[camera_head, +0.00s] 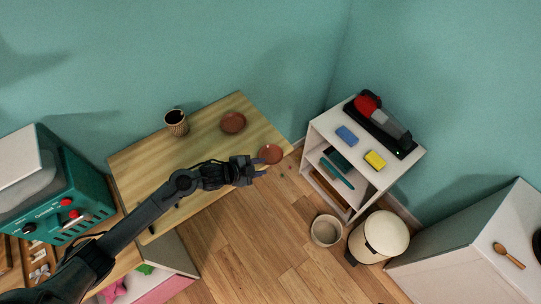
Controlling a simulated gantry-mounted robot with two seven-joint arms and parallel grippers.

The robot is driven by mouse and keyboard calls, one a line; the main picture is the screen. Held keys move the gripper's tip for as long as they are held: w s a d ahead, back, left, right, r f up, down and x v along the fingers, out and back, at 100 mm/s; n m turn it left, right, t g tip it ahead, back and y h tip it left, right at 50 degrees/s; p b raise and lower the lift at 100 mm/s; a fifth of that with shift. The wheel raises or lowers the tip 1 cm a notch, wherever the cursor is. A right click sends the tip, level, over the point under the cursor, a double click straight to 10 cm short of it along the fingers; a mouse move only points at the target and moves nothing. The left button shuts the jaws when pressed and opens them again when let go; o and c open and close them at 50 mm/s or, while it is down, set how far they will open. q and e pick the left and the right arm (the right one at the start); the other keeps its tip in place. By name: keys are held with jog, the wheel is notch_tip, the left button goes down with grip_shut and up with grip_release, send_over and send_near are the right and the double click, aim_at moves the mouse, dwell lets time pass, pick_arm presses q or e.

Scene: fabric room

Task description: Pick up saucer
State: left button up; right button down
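A small reddish-brown saucer (271,153) is near the right corner of the wooden table (150,158). A second, similar reddish-brown saucer (233,122) lies farther back on the table. My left gripper (263,167) reaches across the table from the left, just left of and below the nearer saucer. Its two fingers look apart, with the upper one close to that saucer's lower left edge. I cannot tell whether it touches. Nothing shows between the fingers. My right gripper is not in view.
A ribbed cup (176,122) with dark contents stands at the table's back. Right of the table is a white shelf unit (325,128) with blue and yellow blocks on top. A bin (379,236) and a pot (326,230) stand on the floor. A teal machine (75,200) is left.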

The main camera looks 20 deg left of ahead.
aim_at(271, 155)
pick_arm(q)
jog(key=shift+x, duration=2.4)
jog(key=shift+s+d+f, duration=0.1)
grip_shut()
